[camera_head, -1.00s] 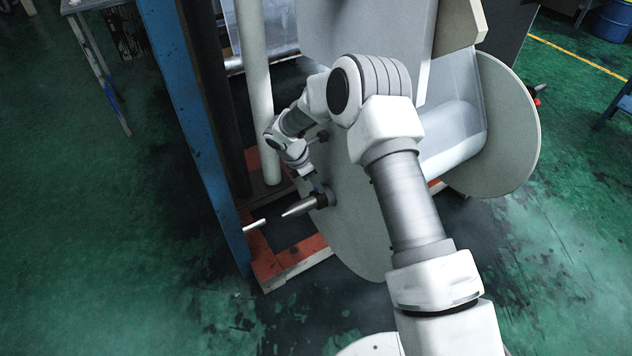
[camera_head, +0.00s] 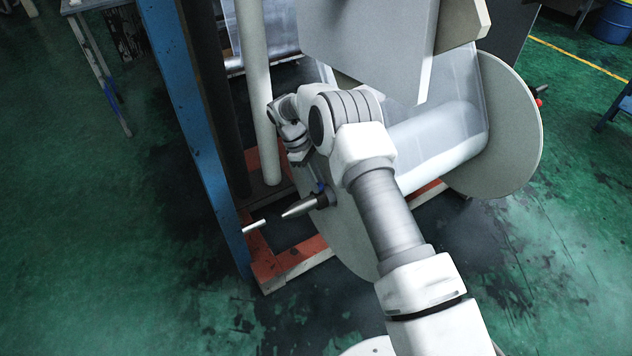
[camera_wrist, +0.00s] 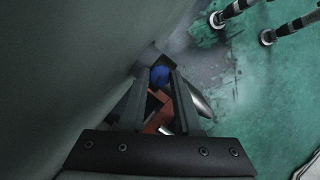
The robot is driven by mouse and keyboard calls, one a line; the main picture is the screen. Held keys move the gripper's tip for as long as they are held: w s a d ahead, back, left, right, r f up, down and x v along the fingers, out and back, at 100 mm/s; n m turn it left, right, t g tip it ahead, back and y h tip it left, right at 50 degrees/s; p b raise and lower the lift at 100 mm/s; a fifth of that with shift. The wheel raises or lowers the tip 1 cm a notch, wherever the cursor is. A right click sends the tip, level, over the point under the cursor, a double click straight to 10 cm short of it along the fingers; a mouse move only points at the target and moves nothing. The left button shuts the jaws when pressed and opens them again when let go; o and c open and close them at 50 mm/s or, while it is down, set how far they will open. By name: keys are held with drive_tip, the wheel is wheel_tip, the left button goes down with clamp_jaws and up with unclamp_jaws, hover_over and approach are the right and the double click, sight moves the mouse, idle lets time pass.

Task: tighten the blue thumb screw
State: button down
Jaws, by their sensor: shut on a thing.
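The blue thumb screw (camera_wrist: 159,76) shows in the wrist view between the tips of my gripper (camera_wrist: 161,82). The two dark fingers are shut on it from its left and right sides. In the head view the screw is a tiny blue spot (camera_head: 320,187) above the dark collar (camera_head: 325,200) on the pointed metal shaft (camera_head: 300,208). There my gripper (camera_head: 317,181) is small and reaches down to the collar from above. My fingers hide the screw's sides and most of the collar in the wrist view.
A large grey disc (camera_head: 352,235) stands close beside my gripper, and a film roll (camera_head: 440,140) lies behind my arm. A blue post (camera_head: 196,130) and a pale roller (camera_head: 254,90) stand to the left. The green floor (camera_head: 90,230) at left is open.

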drive_tip(key=shift+w+m+g+y+b, duration=0.15)
drive_tip(key=shift+m+g+y+b, duration=0.35)
drive_tip(key=shift+m, duration=1.4)
drive_tip(key=c, duration=0.6)
unclamp_jaws()
